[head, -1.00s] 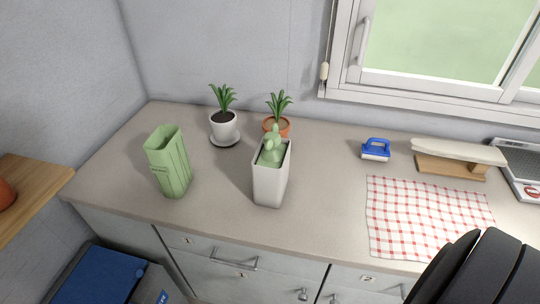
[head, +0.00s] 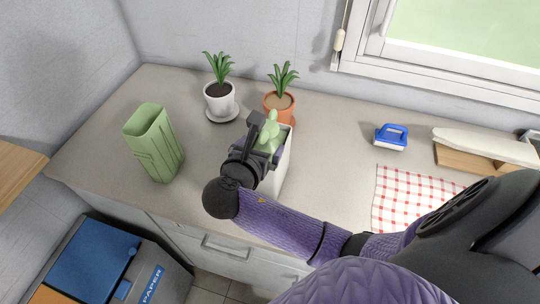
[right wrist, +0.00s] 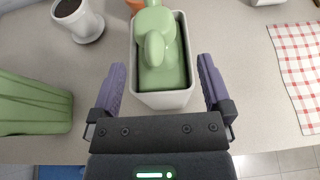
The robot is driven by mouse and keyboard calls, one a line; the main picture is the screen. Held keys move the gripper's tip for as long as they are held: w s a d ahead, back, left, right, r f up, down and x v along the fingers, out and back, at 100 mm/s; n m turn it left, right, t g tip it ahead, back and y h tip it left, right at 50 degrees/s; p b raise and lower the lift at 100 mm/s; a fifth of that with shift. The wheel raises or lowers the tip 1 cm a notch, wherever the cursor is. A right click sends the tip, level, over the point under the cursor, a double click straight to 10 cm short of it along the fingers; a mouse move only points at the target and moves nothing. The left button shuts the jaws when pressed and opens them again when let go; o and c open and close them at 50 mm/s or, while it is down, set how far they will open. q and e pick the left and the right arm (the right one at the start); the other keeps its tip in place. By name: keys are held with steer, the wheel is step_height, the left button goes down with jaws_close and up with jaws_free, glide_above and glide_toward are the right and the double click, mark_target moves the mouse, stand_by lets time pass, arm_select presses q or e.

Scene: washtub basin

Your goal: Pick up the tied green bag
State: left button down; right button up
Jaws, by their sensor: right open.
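The tied green bag (head: 268,132) sits inside a white bin (head: 283,164) on the counter, its knotted top standing above the rim. The bag also shows in the right wrist view (right wrist: 160,55), filling the mouth of the white bin (right wrist: 165,99). My right gripper (head: 263,130) is at the bin in the head view, hiding much of its front. In the right wrist view my right gripper (right wrist: 160,84) is open, with one finger on each side of the bin's near end and nothing held. My left gripper is not in view.
An empty green bin (head: 154,143) stands left of the white one. Two potted plants (head: 219,97) (head: 281,103) stand close behind. A blue brush (head: 391,136) and a checked cloth (head: 410,198) lie to the right. A blue-lidded paper container (head: 95,260) is below the counter.

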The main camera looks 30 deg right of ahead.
mark_target(265, 137)
steer(key=b+x, duration=0.1)
steer(key=x, duration=0.4)
steer(key=shift+w, duration=0.3)
jaws_close()
